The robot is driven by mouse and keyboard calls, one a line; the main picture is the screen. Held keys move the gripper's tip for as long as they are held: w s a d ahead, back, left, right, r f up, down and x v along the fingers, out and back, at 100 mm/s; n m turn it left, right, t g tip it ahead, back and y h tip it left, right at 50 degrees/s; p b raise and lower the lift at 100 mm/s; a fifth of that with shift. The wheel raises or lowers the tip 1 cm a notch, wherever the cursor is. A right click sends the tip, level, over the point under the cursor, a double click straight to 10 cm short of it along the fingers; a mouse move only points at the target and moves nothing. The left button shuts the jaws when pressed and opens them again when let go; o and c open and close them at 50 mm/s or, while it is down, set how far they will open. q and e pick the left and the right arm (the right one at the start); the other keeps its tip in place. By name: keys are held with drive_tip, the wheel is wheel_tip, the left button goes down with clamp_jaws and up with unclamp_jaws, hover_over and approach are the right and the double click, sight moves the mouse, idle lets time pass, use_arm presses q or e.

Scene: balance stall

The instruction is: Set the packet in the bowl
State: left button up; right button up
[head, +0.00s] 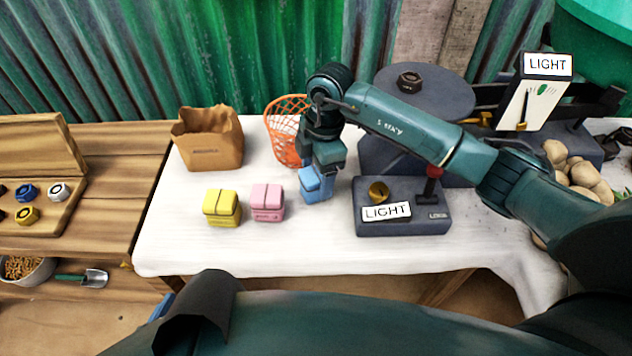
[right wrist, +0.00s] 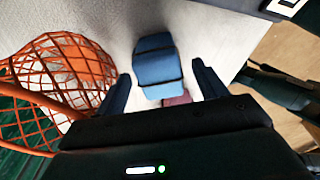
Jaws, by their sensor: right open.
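Three small wrapped packets stand on the white tabletop: a yellow packet (head: 221,208), a pink packet (head: 267,203) and a blue packet (head: 313,185). My right gripper (head: 319,172) is over the blue packet in the head view. In the right wrist view my right gripper (right wrist: 161,72) is open, with the blue packet (right wrist: 156,68) between its two fingers and no clear contact. An orange open-mesh, bowl-shaped basket (head: 283,137) stands behind and left of it; the basket (right wrist: 75,75) is left of the fingers in the wrist view. My left gripper is not in view.
A brown paper bag (head: 210,140) stands at the back left. A dark scale box (head: 420,222) with a LIGHT sign is right of the blue packet. A pale bowl of pellets (head: 45,270) sits low at the left. The front cloth is clear.

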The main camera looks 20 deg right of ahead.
wheel_tip(320, 180, down, 2)
drive_tip(key=shift+a+f, duration=0.15)
drive_tip(key=shift+f, duration=0.05)
drive_tip(key=shift+c, duration=0.3)
drive_tip(key=c, duration=1.1)
